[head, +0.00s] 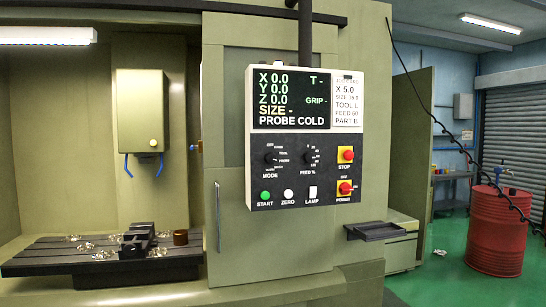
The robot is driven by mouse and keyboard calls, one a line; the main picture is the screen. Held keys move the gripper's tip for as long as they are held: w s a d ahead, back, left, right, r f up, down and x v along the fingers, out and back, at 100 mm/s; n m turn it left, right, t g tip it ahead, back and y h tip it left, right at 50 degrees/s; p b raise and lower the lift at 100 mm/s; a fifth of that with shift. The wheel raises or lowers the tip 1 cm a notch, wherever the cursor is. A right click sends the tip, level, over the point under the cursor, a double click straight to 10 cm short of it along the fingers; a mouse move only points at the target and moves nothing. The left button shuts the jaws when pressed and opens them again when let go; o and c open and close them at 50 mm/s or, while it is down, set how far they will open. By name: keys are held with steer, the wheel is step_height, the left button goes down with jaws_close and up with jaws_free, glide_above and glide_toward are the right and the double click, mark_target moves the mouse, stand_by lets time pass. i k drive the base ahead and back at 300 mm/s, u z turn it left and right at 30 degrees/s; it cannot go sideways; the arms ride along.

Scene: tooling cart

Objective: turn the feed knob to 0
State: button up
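The feed knob (309,158) is a small black dial labelled FEED % on the dark lower half of the control panel (303,172). Small white numbers stand around its right side, too small to read surely. I cannot tell exactly which number its pointer meets. The similar MODE knob (271,158) sits to its left. The screen (291,101) above shows X, Y and Z at 0.0, and PROBE COLD. The card (348,101) beside it has a FEED line that seems to read 60. My gripper is not in view, and nothing covers the feed knob.
A red STOP button (346,155) and a red POWER switch (345,188) are right of the knob. START (265,196), ZERO (288,196) and LAMP (312,193) lie below. A door handle (218,217) is left; a small tray (375,231) juts out below right.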

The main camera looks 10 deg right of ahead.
mark_target(309, 157)
steer(key=z, duration=0.25)
steer(key=i, duration=0.95)
steer(key=z, duration=0.35)
